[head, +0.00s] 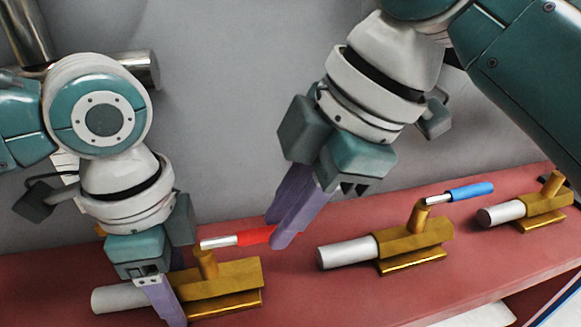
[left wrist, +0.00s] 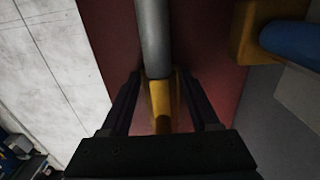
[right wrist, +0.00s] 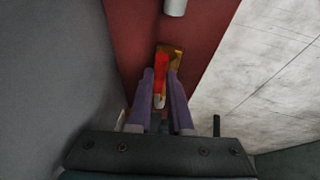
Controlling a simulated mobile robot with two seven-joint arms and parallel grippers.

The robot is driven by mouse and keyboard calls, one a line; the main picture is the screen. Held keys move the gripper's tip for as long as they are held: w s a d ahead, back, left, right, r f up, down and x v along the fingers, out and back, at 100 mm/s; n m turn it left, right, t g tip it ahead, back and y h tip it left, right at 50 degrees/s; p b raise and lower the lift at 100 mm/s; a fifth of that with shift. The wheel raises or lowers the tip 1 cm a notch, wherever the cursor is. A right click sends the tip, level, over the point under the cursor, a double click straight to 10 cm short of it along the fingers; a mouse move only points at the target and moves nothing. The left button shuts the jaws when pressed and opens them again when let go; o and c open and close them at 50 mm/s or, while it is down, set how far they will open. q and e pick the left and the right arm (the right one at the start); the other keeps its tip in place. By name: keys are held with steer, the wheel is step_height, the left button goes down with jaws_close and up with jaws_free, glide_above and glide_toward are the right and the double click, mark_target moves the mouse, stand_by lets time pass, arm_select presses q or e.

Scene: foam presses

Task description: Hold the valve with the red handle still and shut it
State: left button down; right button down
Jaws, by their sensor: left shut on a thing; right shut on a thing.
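The valve with the red handle has a brass body (head: 225,286) on a red shelf (head: 310,293), with a pale pipe stub (head: 118,299) on its left. Its red handle (head: 253,237) points right, roughly along the body. My left gripper (head: 168,300) is shut on the valve body, near the pipe end; the left wrist view shows brass (left wrist: 161,105) between the dark fingers. My right gripper (head: 279,229) is shut on the outer end of the red handle. In the right wrist view the red grip (right wrist: 160,65) lies between the purple fingers. The fingers partly hide it.
A brass valve with a blue handle (head: 468,191) stands to the right on the same shelf. Another brass valve (head: 535,208) stands at the far right, its handle cut off by the frame. A grey wall (head: 220,110) rises behind the shelf.

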steer(key=s+a+m+t+h, duration=0.1)
steer(key=s+m+t+h, duration=0.1)
steer(key=s+m, duration=0.4)
steer(key=shift+m+t, duration=0.6)
steer(key=shift+m, duration=0.9)
steer(key=shift+s, duration=0.1)
